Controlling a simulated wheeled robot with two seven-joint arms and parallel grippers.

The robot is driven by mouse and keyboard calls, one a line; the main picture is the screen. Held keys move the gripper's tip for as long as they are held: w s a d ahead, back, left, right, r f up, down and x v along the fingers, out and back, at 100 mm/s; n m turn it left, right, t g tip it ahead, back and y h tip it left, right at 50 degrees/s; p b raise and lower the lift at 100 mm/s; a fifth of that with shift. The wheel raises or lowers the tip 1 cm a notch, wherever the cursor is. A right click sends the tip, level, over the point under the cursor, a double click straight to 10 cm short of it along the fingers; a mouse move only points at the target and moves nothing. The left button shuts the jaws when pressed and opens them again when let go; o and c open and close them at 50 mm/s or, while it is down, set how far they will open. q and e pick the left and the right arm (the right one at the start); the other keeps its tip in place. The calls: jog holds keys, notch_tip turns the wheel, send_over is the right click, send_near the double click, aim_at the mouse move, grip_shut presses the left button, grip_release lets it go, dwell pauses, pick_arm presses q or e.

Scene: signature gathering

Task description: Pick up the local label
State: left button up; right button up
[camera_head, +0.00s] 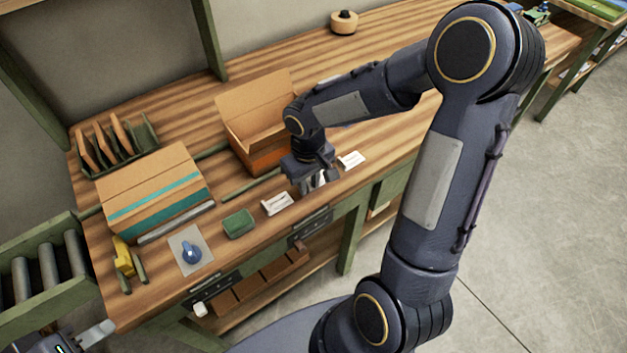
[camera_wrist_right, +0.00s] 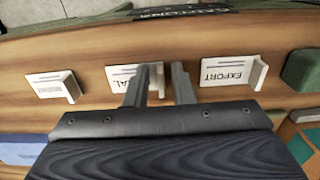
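The local label (camera_wrist_right: 122,77) is a white card with an upright tab, the middle of three in the right wrist view. Its lettering is partly covered by a finger. My right gripper (camera_wrist_right: 166,88) is over it, open, with one finger on each side of the tab; I cannot tell whether they touch it. In the head view the right gripper (camera_head: 316,184) hides most of this label. The export label (camera_wrist_right: 228,70) is beside it, also in the head view (camera_head: 277,203). My left gripper (camera_head: 97,334) shows only partly at the bottom left edge, its opening unclear.
A third white label (camera_wrist_right: 55,84) lies on the other side, also in the head view (camera_head: 351,160). A green pad (camera_head: 239,222) and blue stamp (camera_head: 191,252) are nearby. An open cardboard box (camera_head: 245,115) stands behind the gripper; a taped box (camera_head: 155,190) stands left.

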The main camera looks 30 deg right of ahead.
grip_shut()
jog(key=shift+r, duration=0.15)
